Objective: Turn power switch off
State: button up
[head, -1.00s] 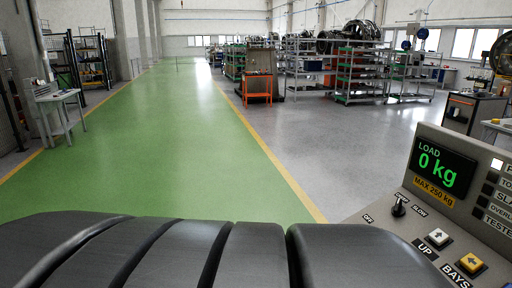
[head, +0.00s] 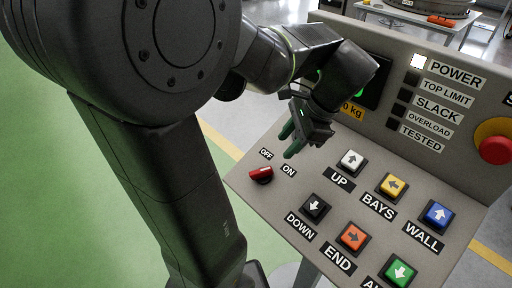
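The power switch (head: 261,174) is a small red rotary knob at the left edge of the sloped control panel, below the OFF label (head: 266,153) and left of the ON label (head: 288,170). Its handle lies roughly toward the ON side; its exact pointer is too small to be sure of. The POWER lamp (head: 416,62) glows white. My gripper (head: 287,146) hangs above and slightly right of the switch, clear of it, with its green-tipped fingers apart and nothing between them. My forearm hides much of the load display.
The sloped panel (head: 325,243) has several push buttons right of the switch: UP (head: 352,160), DOWN (head: 314,207), BAYS (head: 393,185). A red stop button (head: 494,147) stands out at the right. Green floor (head: 70,220) lies open at left.

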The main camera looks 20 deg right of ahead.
aim_at(264, 169)
jog(key=x, duration=1.3)
jog(key=shift+a+f, duration=0.15)
jog(key=shift+f, duration=0.1)
grip_shut()
